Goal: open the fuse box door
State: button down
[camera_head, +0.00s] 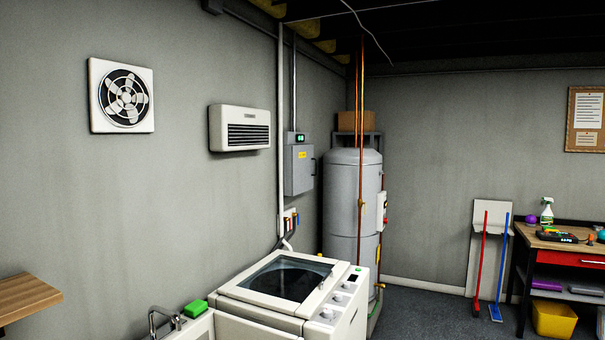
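The fuse box (299,170) is a grey metal box on the left wall, above and behind the washing machine. Its door looks shut, with a small yellow label near the top and what looks like a dark handle at its right edge. A small device with a green display sits on top of it, and a conduit runs up from there. My gripper and arm do not show in this view.
A white top-loading washing machine (290,298) stands below the fuse box, beside a sink with a green sponge (196,308). A tall grey water tank (352,205) stands just right of the box. Open dark floor (425,315) lies before a workbench (560,242).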

aim_at(302, 156)
jog(key=z, duration=0.05)
jog(key=i, duration=1)
jog(key=u, duration=0.1)
jog(key=k, duration=0.65)
jog(key=z, duration=0.2)
jog(key=i, duration=0.45)
jog(key=z, duration=0.65)
jog(key=i, duration=0.75)
jog(key=z, duration=0.6)
jog(key=i, duration=0.75)
jog(key=z, duration=0.15)
